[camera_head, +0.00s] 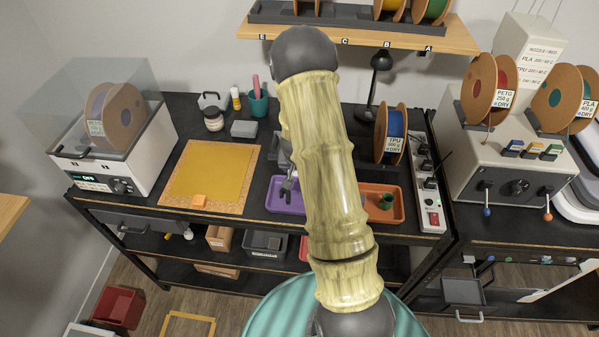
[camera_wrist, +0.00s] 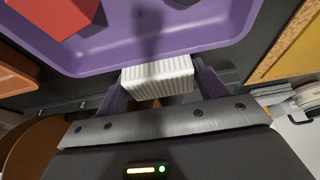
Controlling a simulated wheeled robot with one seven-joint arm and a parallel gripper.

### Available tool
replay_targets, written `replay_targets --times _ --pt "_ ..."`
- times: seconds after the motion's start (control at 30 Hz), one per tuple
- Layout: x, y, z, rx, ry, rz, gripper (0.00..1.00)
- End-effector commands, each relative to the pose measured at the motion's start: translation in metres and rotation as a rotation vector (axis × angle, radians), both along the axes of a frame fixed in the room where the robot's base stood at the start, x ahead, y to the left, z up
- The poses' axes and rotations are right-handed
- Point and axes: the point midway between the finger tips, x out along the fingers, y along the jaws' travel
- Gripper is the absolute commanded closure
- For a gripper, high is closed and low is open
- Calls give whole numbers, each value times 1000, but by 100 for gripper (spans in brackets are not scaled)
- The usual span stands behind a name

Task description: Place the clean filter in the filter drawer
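The white ribbed block (camera_wrist: 158,79), which looks like the clean filter, is between the fingers of my gripper (camera_wrist: 160,82) in the wrist view. The fingers are against its two sides, so my gripper appears shut on it. The filter is at the edge of the purple tray (camera_wrist: 150,62). In the head view my gripper (camera_head: 288,188) is over the purple tray (camera_head: 276,207), partly hidden by my arm, and the filter cannot be made out. A grey drawer with a handle (camera_head: 463,292) stands open at lower right; I cannot tell for sure that it is the filter drawer.
A red block (camera_wrist: 62,14) lies in the purple tray. An orange tray (camera_head: 398,212) is to the right, a yellow mat (camera_head: 210,172) to the left. A blue spool (camera_head: 391,133) and power strip (camera_head: 432,195) stand at the bench's right. A closed drawer (camera_head: 140,224) is under the bench.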

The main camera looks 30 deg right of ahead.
Motion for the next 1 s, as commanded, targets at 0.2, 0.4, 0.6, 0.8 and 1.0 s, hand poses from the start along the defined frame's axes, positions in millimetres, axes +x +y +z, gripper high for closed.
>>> replay_targets --times 0.2,0.4,0.6,0.8,1.0 --pt "0 0 0 0 0 0 63" --pt "0 0 1 -1 -1 0 64" --pt "1 0 15 -2 -2 2 64" --pt "2 1 51 -4 -5 4 64" --pt "1 1 99 -3 -5 4 64"
